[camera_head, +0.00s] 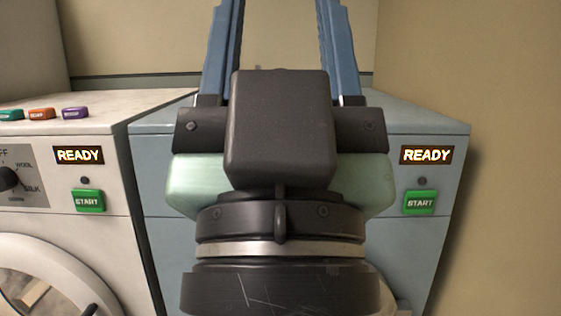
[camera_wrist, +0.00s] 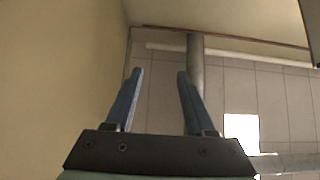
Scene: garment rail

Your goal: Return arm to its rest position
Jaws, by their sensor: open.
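My gripper (camera_head: 280,12) rises in the middle of the head view, its two blue fingers pointing up and spread apart. The fingertips run past the top edge there. In the wrist view, my gripper (camera_wrist: 160,73) shows both fingers apart with nothing between them. It touches nothing that I can see. My dark wrist hides much of the blue-grey machine (camera_head: 163,150) behind it.
A white machine (camera_head: 120,185) with a round door stands at left; both machines show READY displays and green START buttons. Small coloured blocks (camera_head: 42,114) lie on the white one. A beige wall (camera_head: 510,200) is at right. The wrist view shows a grey pipe (camera_wrist: 196,60).

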